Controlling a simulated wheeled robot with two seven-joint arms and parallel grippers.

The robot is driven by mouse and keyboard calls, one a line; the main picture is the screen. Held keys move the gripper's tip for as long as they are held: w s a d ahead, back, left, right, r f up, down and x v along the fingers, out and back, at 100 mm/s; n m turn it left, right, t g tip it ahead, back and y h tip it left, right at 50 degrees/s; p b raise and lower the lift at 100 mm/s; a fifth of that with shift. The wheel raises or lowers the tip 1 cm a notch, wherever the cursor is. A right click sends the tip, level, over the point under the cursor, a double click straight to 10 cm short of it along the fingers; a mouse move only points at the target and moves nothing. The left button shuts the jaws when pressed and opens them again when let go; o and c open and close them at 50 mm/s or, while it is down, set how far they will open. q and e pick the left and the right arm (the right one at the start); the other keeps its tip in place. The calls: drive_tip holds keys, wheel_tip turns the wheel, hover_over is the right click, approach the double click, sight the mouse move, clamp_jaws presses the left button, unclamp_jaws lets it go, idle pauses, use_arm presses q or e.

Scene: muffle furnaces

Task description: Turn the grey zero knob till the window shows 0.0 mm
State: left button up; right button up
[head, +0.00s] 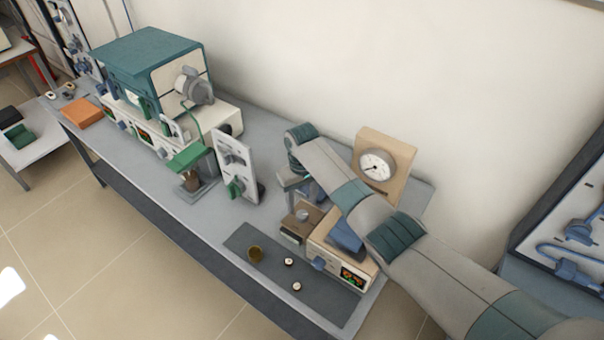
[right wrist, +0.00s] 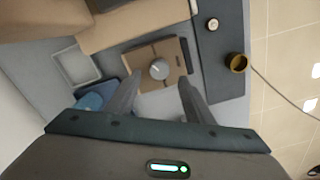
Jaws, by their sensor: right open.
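The grey zero knob (right wrist: 159,69) sits on top of a small brown box (right wrist: 172,51). In the head view the knob (head: 302,215) and box (head: 291,237) lie just below my right gripper (head: 300,198). My right gripper (right wrist: 160,82) is open, its two fingers pointing toward the box on either side of the knob, with a gap to each side. I see no contact with the knob. A light mark shows on the knob's top. A dark window is on the box's front, but its reading is too small to read. My left gripper is not in view.
A beige unit with a lit display (head: 352,278) stands right of the box. A dark mat (head: 243,240) in front bears a brass cup (head: 255,253) and small white-topped pieces (head: 289,262). A dial gauge on a wooden block (head: 376,165) stands behind my right arm.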

sight(302, 214)
wheel_tip(302, 214, up, 12)
drive_tip(key=b, duration=0.3)
drive_tip(key=shift+r, duration=0.15)
idle(0.4)
